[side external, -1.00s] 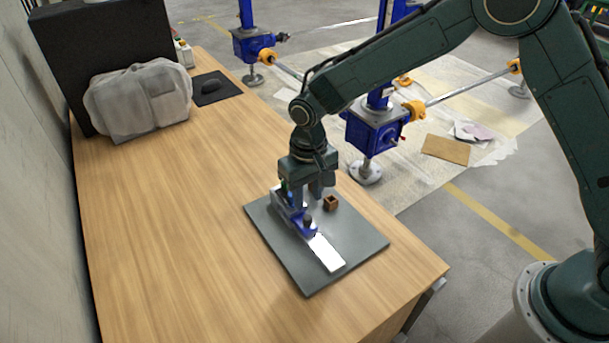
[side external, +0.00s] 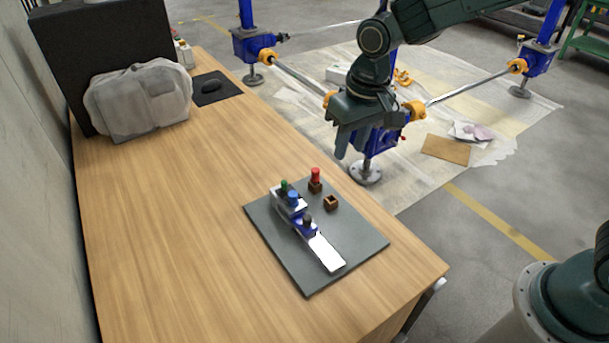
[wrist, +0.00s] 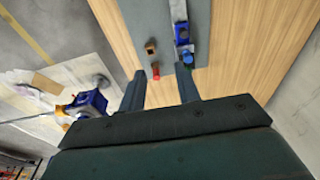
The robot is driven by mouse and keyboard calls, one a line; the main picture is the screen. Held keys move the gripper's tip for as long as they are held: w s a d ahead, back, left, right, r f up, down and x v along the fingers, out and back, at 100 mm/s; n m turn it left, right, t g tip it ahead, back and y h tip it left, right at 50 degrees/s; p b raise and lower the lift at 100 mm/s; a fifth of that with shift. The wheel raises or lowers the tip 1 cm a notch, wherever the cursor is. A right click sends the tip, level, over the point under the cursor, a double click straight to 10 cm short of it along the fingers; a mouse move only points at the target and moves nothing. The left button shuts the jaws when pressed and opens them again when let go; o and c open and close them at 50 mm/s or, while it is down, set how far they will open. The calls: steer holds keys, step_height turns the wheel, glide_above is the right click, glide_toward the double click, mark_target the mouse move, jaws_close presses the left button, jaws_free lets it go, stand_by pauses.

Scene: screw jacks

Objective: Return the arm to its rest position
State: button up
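My gripper (side external: 350,142) is raised well above and beyond the far edge of the wooden table, clear of the parts. In the wrist view its two fingers (wrist: 160,74) are spread with nothing between them. On the table lies a grey board (side external: 350,240). A blue and white fixture (side external: 325,253) on it carries a green peg (side external: 284,186), a blue peg (side external: 293,198) and a black peg (side external: 307,219). A red peg (side external: 316,175) stands upright at a small brown block (side external: 315,187). A second brown block (side external: 331,202) beside it looks empty.
A dark box (side external: 100,40), a grey wrapped bag (side external: 140,98) and a mouse on a black mat (side external: 228,95) occupy the table's far left. Blue screw jacks (side external: 370,130) with connecting shafts stand on the floor behind the table. The near table surface (side external: 170,240) is clear.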

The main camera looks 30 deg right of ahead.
steer(key=s+d+r+t, duration=0.2)
steer(key=s+d+r, duration=0.6)
steer(key=s+r, duration=0.25)
steer(key=s+d+t, duration=0.2)
steer(key=s+d, duration=0.3)
steer(key=s, duration=0.8)
steer(key=shift+s+r, duration=0.25)
steer(key=shift+r, duration=0.1)
